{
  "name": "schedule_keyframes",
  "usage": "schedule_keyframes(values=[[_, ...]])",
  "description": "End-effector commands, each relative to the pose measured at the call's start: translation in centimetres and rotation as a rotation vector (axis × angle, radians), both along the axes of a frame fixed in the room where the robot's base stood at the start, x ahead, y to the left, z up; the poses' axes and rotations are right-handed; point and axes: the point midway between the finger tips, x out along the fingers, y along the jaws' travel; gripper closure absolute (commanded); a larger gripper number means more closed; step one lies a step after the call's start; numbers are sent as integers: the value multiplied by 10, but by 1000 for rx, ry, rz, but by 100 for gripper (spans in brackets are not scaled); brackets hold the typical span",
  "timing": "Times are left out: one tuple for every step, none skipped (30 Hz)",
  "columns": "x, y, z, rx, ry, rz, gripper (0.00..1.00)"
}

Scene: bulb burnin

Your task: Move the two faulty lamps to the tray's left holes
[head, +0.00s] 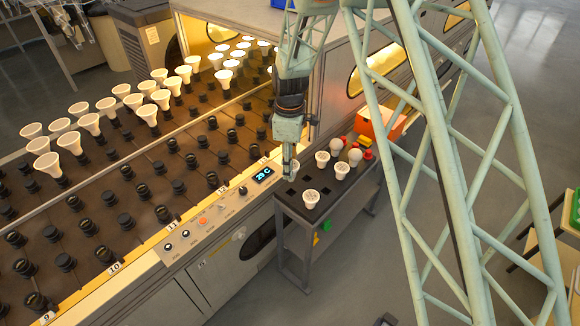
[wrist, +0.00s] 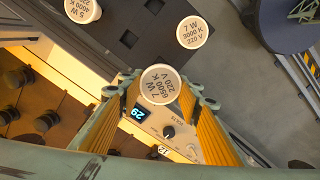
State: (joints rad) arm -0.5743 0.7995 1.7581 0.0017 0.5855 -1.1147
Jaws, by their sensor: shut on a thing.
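My gripper (head: 287,167) is shut on a white lamp, which reads 7 W 6500 K 220 V in the wrist view (wrist: 160,83). It is over or beside the left edge of the dark tray (head: 331,206); its height above the tray is hard to tell. In the wrist view, two more lamps sit on the tray: a 7 W 3000 K lamp (wrist: 192,32) and a partly cut-off lamp (wrist: 83,9). Empty square holes (wrist: 129,38) show between them. In the head view, a front lamp (head: 311,199) and several others stand on the tray. None is visibly marked faulty.
The burn-in rack (head: 150,190) on the left has rows of black sockets, with white lamps (head: 92,123) in its far rows. Its control panel (head: 215,221) with a display lies just left of the tray. An orange box (head: 384,122) stands behind the tray.

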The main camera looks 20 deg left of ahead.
Motion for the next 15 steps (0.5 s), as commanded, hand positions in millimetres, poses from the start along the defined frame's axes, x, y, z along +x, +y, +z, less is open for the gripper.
schedule_keyframes(values=[[0,0,0,0,0,0,79],[0,0,0,0,0,0,79],[0,0,0,0,0,0,79],[0,0,-1,0,0,0,79],[0,0,-1,0,0,0,79],[0,0,-2,0,0,0,79],[0,0,-3,0,0,0,79],[0,0,-4,0,0,0,79],[0,0,-5,0,1,0,79],[0,0,-6,0,1,0,79],[0,0,-8,0,1,0,79],[0,0,-10,0,1,0,79],[0,0,-12,-1,1,0,79],[0,0,-14,-1,1,0,79],[0,0,-17,-1,1,0,79]])
